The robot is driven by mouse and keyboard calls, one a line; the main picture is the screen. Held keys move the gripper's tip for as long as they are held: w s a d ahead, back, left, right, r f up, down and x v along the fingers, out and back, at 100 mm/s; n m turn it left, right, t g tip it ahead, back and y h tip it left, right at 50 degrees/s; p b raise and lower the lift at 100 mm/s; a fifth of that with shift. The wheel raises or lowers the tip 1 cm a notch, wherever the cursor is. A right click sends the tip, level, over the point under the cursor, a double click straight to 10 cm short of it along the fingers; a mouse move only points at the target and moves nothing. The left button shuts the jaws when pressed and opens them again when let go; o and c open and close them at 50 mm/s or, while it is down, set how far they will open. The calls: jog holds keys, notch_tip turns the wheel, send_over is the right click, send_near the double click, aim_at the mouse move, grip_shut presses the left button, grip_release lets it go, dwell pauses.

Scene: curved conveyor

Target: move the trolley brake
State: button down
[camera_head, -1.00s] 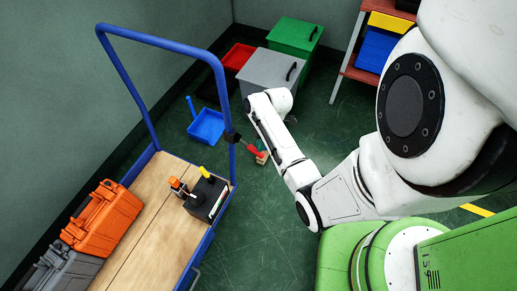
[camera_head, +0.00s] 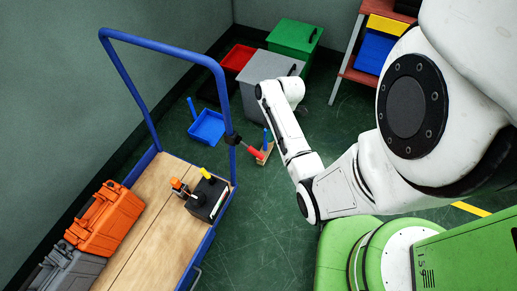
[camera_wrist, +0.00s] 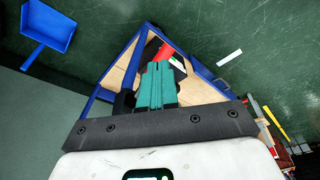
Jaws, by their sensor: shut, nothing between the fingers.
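The blue-framed trolley (camera_head: 206,244) has a wooden deck and a tall handle. A black clamp with a red lever (camera_head: 254,152), which looks like the brake, sits on the handle's right post. The red lever also shows in the wrist view (camera_wrist: 164,51), just beyond the fingertips. My gripper (camera_wrist: 156,72) has teal fingers, closed together and empty, pointing toward the lever. I cannot tell whether they touch it.
On the deck are an orange case (camera_head: 104,222), a grey case (camera_head: 66,270) and a black holder with tools (camera_head: 207,197). Grey (camera_head: 266,72) and green (camera_head: 297,38) bins stand behind.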

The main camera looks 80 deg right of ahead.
jog(key=v, duration=0.7)
jog(key=shift+r+p, duration=0.15)
jog(key=shift+p, duration=0.25)
jog(key=w+a+m, duration=0.2)
jog(key=w+a, duration=0.3)
jog(key=a, duration=0.4)
jog(key=a+r+m+h+p, duration=0.1)
jog(key=a+r+m, duration=0.2)
jog(key=a, duration=0.6)
jog(key=s+a+r+m+g+h+p, duration=0.1)
jog(key=a+r+m+p, duration=0.1)
jog(key=a, duration=0.8)
jog(key=shift+s+a+r+m, duration=0.3)
jog(key=shift+r+m, duration=0.4)
jog(key=shift+r, duration=0.25)
